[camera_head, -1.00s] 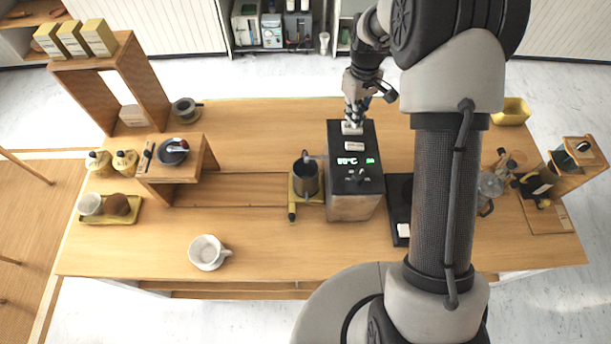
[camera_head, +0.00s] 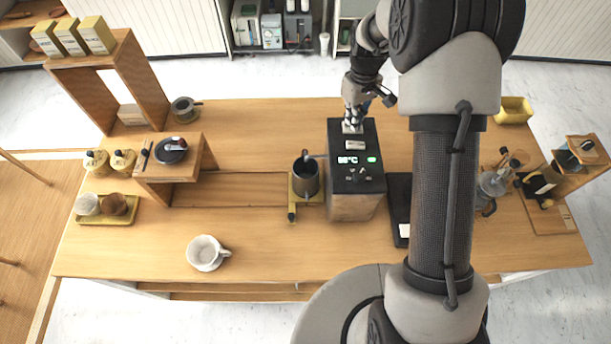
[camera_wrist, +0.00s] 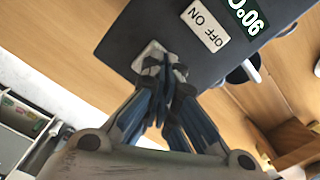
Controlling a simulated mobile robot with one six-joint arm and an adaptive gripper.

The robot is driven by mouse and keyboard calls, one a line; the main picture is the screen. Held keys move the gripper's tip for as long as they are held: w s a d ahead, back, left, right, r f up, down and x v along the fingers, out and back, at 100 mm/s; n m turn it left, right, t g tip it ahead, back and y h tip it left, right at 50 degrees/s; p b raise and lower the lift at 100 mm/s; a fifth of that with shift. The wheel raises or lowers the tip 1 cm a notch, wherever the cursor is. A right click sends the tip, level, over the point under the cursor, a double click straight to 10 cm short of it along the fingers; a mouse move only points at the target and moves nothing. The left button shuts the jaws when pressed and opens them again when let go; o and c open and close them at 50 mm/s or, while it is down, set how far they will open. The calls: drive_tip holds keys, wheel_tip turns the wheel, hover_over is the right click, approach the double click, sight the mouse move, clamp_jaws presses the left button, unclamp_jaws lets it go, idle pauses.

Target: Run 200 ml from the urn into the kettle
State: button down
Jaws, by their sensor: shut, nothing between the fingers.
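The urn (camera_head: 341,205) is a box with a black top, a lit display and a wooden lower front, standing mid-table. The kettle (camera_head: 306,182) is a dark grey metal vessel just left of it, under the urn's short spout (camera_head: 317,156), on a yellow stand (camera_head: 292,208). I cannot see the water level inside. My gripper (camera_head: 351,129) is shut and empty at the back of the urn's top. In the wrist view its fingertips (camera_wrist: 166,68) meet at a pale square switch (camera_wrist: 150,58), beside the OFF ON label (camera_wrist: 205,27); contact is unclear.
A wooden riser (camera_head: 196,168) and a yellow tray with cups (camera_head: 128,217) are further left. A black slab (camera_head: 398,190) lies right of the urn. The front middle of the table is clear.

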drive_tip(key=shift+r, duration=0.1)
drive_tip(key=shift+r+p, duration=0.8)
drive_tip(key=shift+r, duration=0.35)
drive_tip(key=shift+f+b, duration=0.75)
drive_tip(key=shift+f, duration=0.45)
idle(1.2)
drive_tip(key=shift+r+p, duration=0.75)
drive_tip(key=shift+r, duration=0.45)
drive_tip(key=shift+f+b, duration=0.75)
drive_tip(key=shift+f, duration=0.4)
idle(1.2)
drive_tip(key=shift+r+p, duration=0.7)
drive_tip(key=shift+r, duration=0.45)
